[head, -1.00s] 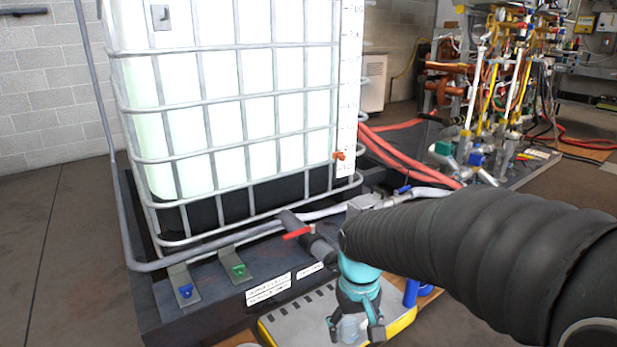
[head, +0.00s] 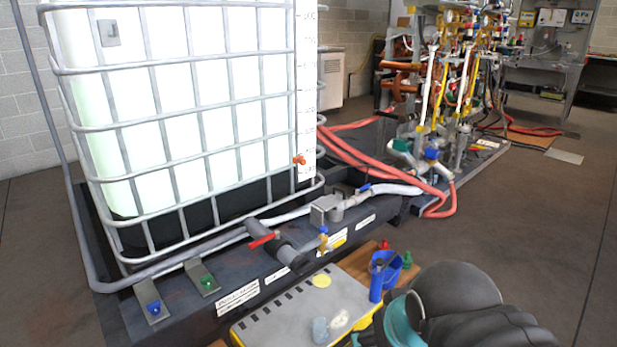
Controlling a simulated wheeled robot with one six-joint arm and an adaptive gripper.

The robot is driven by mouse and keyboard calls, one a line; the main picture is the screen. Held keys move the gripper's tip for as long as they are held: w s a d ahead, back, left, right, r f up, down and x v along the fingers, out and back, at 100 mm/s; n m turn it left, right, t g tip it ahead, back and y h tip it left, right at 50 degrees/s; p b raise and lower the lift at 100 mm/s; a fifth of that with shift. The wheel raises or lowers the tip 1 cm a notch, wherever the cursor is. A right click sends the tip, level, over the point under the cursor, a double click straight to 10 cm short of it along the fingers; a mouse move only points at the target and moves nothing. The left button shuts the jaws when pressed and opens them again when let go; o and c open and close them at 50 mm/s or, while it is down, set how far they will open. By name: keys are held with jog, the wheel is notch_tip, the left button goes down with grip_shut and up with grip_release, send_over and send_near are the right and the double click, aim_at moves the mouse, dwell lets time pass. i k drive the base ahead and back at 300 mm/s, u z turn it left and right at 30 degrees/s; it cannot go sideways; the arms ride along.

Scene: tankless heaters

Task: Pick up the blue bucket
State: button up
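A blue bucket (head: 388,264) stands on a brown wooden board beside the black tank base, right of centre in the head view. Its open top shows, and a blue cylinder (head: 376,284) stands in front of it, hiding part of it. My gripper (head: 368,340) is at the bottom edge of the view, below and nearer than the bucket and apart from it. Only teal and dark parts of it show. Its fingers are mostly cut off or hidden, so its opening cannot be seen.
A caged white tank (head: 190,110) stands on a black base at left. A grey and yellow case (head: 300,310) lies in front of it. Small red and green items (head: 407,260) are near the bucket. Red hoses (head: 350,155) run behind. The floor at right (head: 530,240) is clear.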

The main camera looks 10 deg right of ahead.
aim_at(392, 272)
jog(key=z, duration=0.6)
jog(key=i, duration=1.15)
jog(key=z, duration=0.5)
